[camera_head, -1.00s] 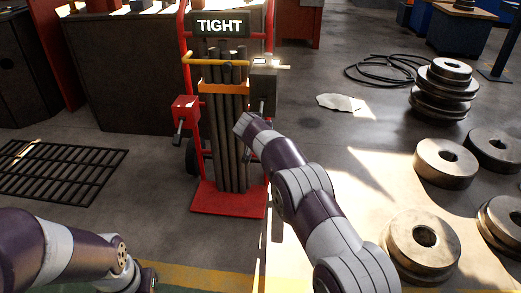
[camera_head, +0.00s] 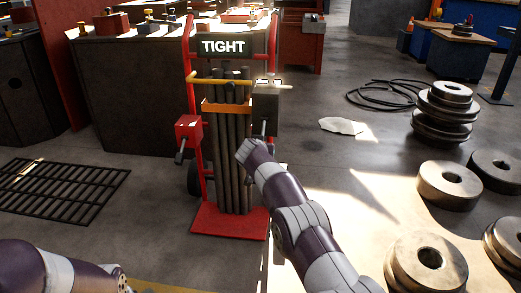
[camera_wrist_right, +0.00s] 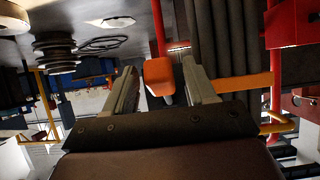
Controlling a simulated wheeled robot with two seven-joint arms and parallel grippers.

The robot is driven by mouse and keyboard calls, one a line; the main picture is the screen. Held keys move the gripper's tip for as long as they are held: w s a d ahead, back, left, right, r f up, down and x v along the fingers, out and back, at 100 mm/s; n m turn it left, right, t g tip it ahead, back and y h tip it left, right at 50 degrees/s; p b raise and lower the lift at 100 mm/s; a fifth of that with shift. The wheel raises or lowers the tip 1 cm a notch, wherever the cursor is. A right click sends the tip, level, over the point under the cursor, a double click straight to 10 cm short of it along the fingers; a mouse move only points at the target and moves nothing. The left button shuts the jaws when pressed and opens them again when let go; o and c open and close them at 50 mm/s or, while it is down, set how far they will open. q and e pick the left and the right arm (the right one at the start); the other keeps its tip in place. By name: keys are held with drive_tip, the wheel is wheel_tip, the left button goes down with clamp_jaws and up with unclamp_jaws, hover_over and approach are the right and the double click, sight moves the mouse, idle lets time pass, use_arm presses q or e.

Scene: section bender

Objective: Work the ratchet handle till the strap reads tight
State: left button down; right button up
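The sign (camera_head: 226,47) at the top of a red cart (camera_head: 228,222) reads TIGHT. An orange strap (camera_head: 226,108) crosses a bundle of dark upright bars (camera_head: 230,165); the strap also shows in the right wrist view (camera_wrist_right: 243,84). A dark grey box (camera_head: 266,103) is at the strap's right end. In the right wrist view, my right gripper (camera_wrist_right: 162,78) is open, with a finger on each side of an orange block (camera_wrist_right: 158,75), apparently the ratchet handle's grip. A gap shows at its right. In the head view my right wrist hides the gripper. My left gripper is out of view.
A red box (camera_head: 188,130) with a crank is on the cart's left side. Thick metal rings (camera_head: 449,184) stand on the floor at the right. A black grate (camera_head: 62,188) lies at the left. A dark bench (camera_head: 135,95) is behind the cart.

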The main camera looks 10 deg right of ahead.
drive_tip(key=shift+r, duration=0.1)
drive_tip(key=p+v, duration=0.1)
drive_tip(key=v, duration=1.1)
drive_tip(key=shift+s, duration=0.3)
drive_tip(key=shift+a+r, duration=0.1)
drive_tip(key=shift+r, duration=0.05)
